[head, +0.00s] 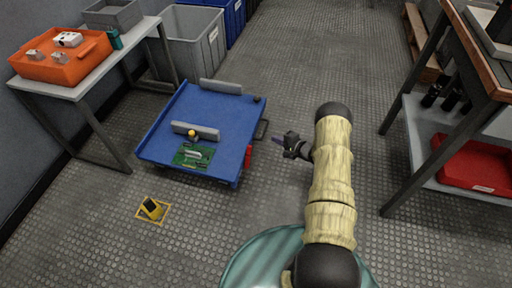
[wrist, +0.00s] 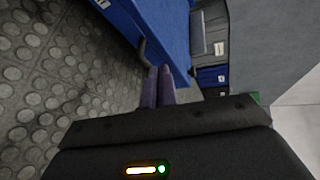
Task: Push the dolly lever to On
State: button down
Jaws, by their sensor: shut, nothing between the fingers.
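The blue dolly (head: 232,125) stands on the floor left of my arm. It also shows at the top of the wrist view (wrist: 160,30). A dark bar (head: 262,130), which looks like the lever, sticks out from its right side. In the wrist view the bar (wrist: 143,50) curves out from the blue edge, close to my fingertips; I cannot tell whether they touch. Its On or Off position is not readable. A red piece (head: 248,156) is on the same side. My gripper (head: 275,138) is shut and empty, pointing at that side; its fingers also show in the wrist view (wrist: 158,70).
A green circuit board (head: 194,155) and grey bars lie on the dolly. A yellow floor marker (head: 152,209) is at the front left. A table with an orange tray (head: 62,56) stands left, a workbench (head: 462,128) right.

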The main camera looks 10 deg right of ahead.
aim_at(248, 157)
jog(key=s+a+f+m+y+p, duration=0.1)
jog(key=s+f+m+y, duration=0.1)
jog(key=s, duration=0.3)
jog(key=shift+f+y, duration=0.4)
jog(key=shift+f, duration=0.25)
jog(key=shift+a, duration=0.15)
jog(key=shift+w+a+r+b, duration=0.1)
jog(key=shift+w+a+b, duration=0.7)
jog(key=shift+a, duration=0.6)
jog(key=shift+w+a+r+b, duration=0.1)
jog(key=shift+w+a+b, duration=0.45)
jog(key=shift+a+b, duration=0.65)
jog(key=shift+w+a+b, duration=0.65)
jog(key=shift+a+b, duration=0.05)
jog(key=shift+a, duration=0.9)
jog(key=shift+d, duration=0.1)
